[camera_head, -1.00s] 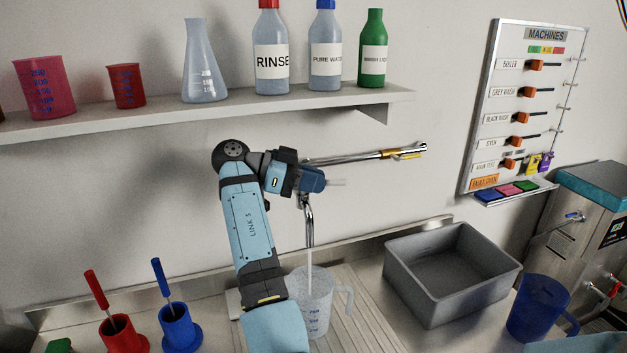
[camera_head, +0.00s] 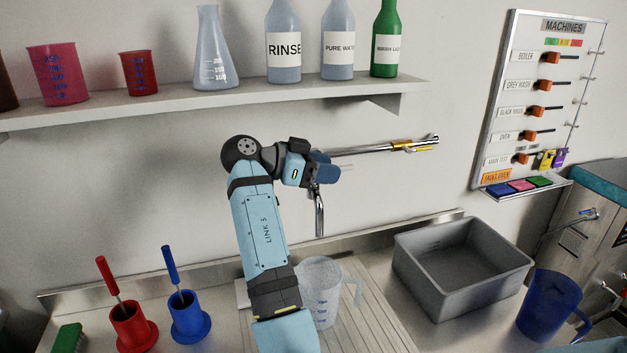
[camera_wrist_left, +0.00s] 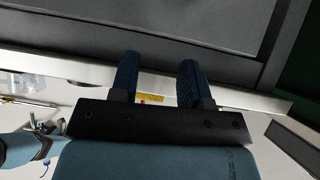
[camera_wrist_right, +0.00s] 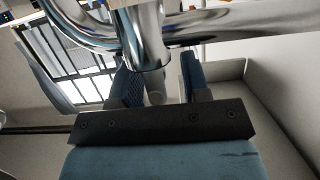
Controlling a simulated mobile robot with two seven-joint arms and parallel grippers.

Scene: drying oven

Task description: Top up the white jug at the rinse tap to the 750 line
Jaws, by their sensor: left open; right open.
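The white, see-through jug (camera_head: 322,285) stands upright on the ribbed drainer under the rinse tap, its handle to the right. My right forearm hides its left side. Blue marks show on it, but I cannot read the water level. The chrome rinse tap (camera_head: 319,212) has its spout end above the jug, with no stream visible. My right gripper (camera_head: 322,168) is open at the tap; in the right wrist view chrome pipe (camera_wrist_right: 150,40) lies right before and between its fingers (camera_wrist_right: 160,75). My left gripper (camera_wrist_left: 158,76) is open and empty, outside the head view.
A grey basin (camera_head: 460,265) and a blue jug (camera_head: 548,305) stand to the right. Red (camera_head: 132,327) and blue (camera_head: 188,318) brush holders stand at left. A shelf (camera_head: 230,103) with bottles and beakers runs above. A chrome pipe with yellow fitting (camera_head: 410,147) reaches right.

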